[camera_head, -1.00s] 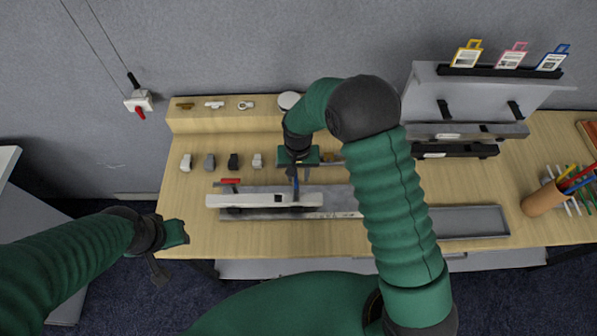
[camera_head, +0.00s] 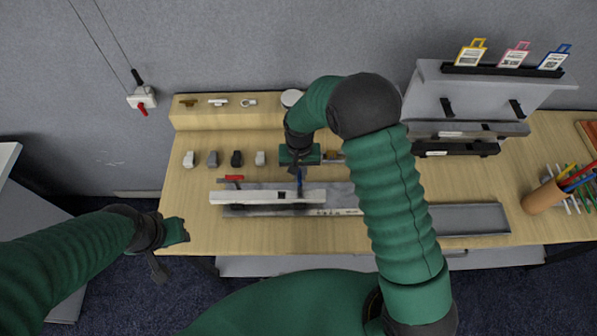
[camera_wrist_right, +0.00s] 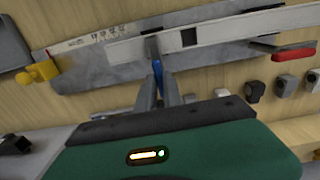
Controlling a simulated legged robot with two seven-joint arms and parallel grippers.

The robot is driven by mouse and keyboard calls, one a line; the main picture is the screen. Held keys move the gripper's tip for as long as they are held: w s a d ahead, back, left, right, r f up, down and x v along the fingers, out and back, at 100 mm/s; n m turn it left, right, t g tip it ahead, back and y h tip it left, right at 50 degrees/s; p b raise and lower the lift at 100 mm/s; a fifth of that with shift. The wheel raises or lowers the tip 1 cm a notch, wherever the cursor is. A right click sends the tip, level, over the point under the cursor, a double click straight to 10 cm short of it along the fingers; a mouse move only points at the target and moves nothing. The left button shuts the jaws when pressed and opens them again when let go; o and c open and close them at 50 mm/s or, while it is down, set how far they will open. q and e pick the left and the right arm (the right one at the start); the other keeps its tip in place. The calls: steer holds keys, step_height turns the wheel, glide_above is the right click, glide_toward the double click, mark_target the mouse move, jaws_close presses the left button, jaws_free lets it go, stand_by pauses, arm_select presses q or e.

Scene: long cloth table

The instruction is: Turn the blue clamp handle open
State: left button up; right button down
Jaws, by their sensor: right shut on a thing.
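The blue clamp handle (camera_wrist_right: 157,78) shows between the fingers of my right gripper (camera_wrist_right: 159,88) in the right wrist view. Those fingers are shut on it. In the head view a small strip of the blue handle (camera_head: 300,184) shows below my right gripper (camera_head: 299,173), at the long white bar (camera_head: 245,197). The handle's lower end meets the bar, and the joint is partly hidden. A red clamp handle (camera_wrist_right: 293,53) is at the bar's other end and also shows in the head view (camera_head: 234,178). My left gripper (camera_head: 168,250) is empty near the table's front left corner; its fingers are unclear.
The white bar lies over a grey metal plate (camera_wrist_right: 110,72). A yellow knob (camera_wrist_right: 40,70) is at one plate end. Several small blocks (camera_head: 212,158) stand behind the bar. A grey tray (camera_head: 470,219) and a pen cup (camera_head: 543,197) are at the right.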

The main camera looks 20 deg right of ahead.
steer(key=shift+w+n, duration=0.1)
steer(key=shift+n, duration=0.9)
steer(key=n, duration=0.2)
steer(key=shift+n, duration=0.4)
steer(key=n, duration=0.5)
steer(key=shift+w+r, duration=0.1)
steer(key=n, duration=0.3)
steer(key=shift+n, duration=0.4)
steer(key=shift+n+p, duration=0.5)
steer(key=shift+n, duration=1.5)
steer(key=c, duration=1.7)
jaws_free()
steer(key=shift+o, duration=1.1)
